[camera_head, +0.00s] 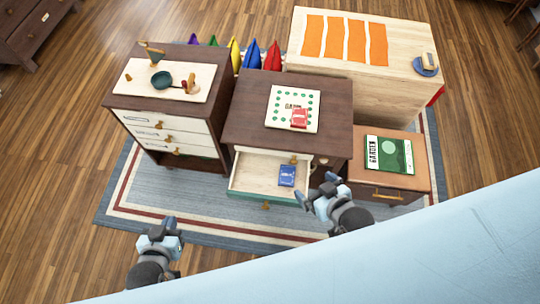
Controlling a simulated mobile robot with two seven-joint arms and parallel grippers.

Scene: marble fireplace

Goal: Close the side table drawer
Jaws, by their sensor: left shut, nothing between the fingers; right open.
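The dark brown side table (240,120) stands in the middle of the view. Its drawer (253,166) is pulled out toward me, with a pale inside, a greenish front edge and a small wooden knob (266,206) on the front. A small blue box (287,175) lies in the drawer's right part. My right gripper (316,189) is open, just right of the drawer's front right corner; I cannot tell whether it touches it. My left gripper (169,222) is shut and empty, in front and to the left of the drawer, apart from it.
A cabinet with white drawers (165,135) stands on the left. A low cabinet (388,172) with a green-and-white book (390,154) stands on the right. A pale wooden chest (340,85) is behind. The blue rug (200,205) before the drawer is clear.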

